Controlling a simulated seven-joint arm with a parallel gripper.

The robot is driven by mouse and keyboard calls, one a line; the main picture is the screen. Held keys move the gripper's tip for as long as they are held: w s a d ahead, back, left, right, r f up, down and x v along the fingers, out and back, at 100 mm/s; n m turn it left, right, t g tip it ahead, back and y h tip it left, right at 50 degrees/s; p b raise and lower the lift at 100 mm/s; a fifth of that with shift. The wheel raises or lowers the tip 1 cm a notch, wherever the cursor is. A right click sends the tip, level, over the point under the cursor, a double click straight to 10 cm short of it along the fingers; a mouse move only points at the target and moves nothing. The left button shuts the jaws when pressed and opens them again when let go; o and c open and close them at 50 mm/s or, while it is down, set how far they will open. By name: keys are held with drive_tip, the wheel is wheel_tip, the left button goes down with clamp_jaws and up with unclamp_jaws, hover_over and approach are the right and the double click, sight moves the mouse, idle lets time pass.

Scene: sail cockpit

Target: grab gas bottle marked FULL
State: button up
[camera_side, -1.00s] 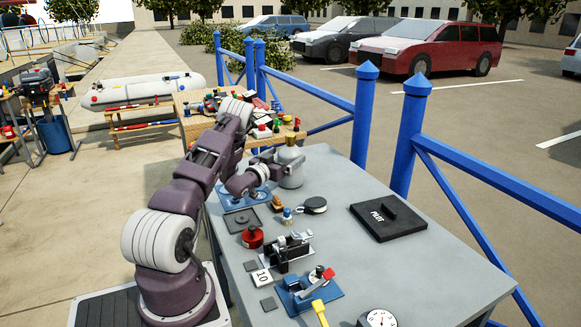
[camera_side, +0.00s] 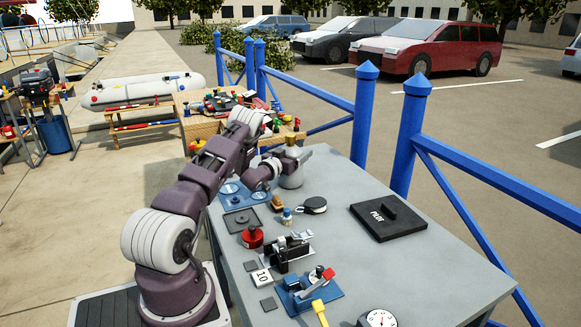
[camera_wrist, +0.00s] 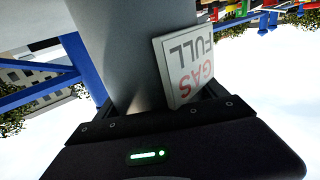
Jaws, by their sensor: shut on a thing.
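The grey gas bottle (camera_side: 291,172) is at the far left of the grey work table, upright. In the wrist view a smooth grey cylinder, the bottle's body (camera_wrist: 122,50), fills the space before the jaws. A white label (camera_wrist: 186,62) reading GAS FULL shows upside down against it. My gripper (camera_side: 277,167) reaches it from the left in the side view and is shut on it; the jaws (camera_wrist: 155,108) show at the bottle in the wrist view. The fingertips are partly hidden. I cannot tell whether the bottle's base touches the table.
A blue plate with round discs (camera_side: 230,188) lies beside the bottle. A red pot (camera_side: 252,237), a black clamp (camera_side: 287,252) and a black PILOT case (camera_side: 388,219) are on the table (camera_side: 400,280). A blue railing (camera_side: 406,140) runs behind. A cluttered bench stands beyond.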

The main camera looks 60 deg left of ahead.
drive_tip(key=shift+r, duration=0.2)
drive_tip(key=shift+c, duration=0.6)
